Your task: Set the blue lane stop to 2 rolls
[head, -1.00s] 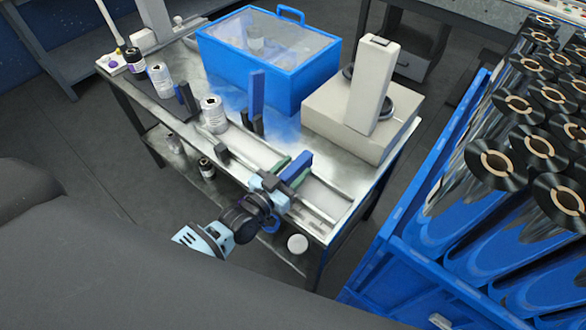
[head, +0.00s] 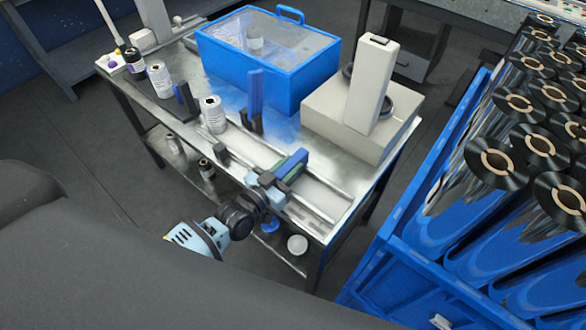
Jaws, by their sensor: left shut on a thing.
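The blue lane stop (head: 293,163) is a blue upright block on the metal rails (head: 325,199) at the front right of the bench. My left gripper (head: 280,177) comes in from the front and is shut on the blue lane stop. Its fingers hide part of the stop's lower side, where a green strip shows. I cannot read any roll mark beside the stop. My right gripper is not in view.
A small dark block (head: 221,152) sits at the rails' left end. A white roll (head: 213,114) stands behind it. A blue lidded box (head: 270,55) and a beige machine (head: 350,115) stand behind. A blue crate of black rolls (head: 440,215) is at the right.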

